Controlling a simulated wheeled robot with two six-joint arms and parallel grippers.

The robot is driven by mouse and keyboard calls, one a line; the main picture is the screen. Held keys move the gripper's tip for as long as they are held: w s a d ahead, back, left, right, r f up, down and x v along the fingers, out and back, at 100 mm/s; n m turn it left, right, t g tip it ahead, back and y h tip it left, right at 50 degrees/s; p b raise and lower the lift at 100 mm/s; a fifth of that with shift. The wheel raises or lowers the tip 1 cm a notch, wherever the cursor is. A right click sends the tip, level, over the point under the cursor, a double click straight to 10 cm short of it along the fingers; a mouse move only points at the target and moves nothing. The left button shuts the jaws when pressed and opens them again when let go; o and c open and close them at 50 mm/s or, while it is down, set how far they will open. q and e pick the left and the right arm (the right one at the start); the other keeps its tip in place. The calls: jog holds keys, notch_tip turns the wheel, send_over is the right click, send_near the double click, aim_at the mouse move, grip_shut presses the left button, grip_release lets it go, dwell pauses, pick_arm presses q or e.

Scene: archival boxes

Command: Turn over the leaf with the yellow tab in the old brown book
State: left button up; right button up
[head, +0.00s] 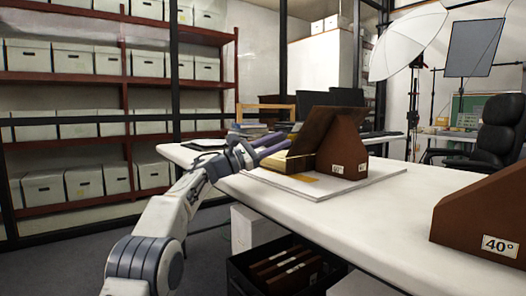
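The old brown book (322,127) lies open on a white board at the table's far left. Its brown cover leans up against a brown wedge support, and pale yellowish page edges (288,163) show at its left. My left gripper (286,140) is just left of the book, near its pages. Its two purple fingers look apart, with nothing visible between them. I cannot tell whether they touch the book. A small yellow-orange patch (305,178) shows below the book at the board; I cannot tell if it is the leaf's tab. My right gripper is not in view.
The brown wedge (345,145) with small labels stands right behind the book. Another brown wedge marked 40° (490,222) stands at the near right. The white table (385,215) between them is clear. A dark crate (285,272) is below the table edge. Monitors (315,103) stand behind.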

pick_arm(q)
jog(key=b+v, duration=0.1)
jog(key=v, duration=0.7)
jog(key=shift+s+a, duration=0.1)
jog(key=shift+a, duration=0.1)
jog(key=shift+s+a+f, duration=0.25)
jog(key=shift+a, duration=0.2)
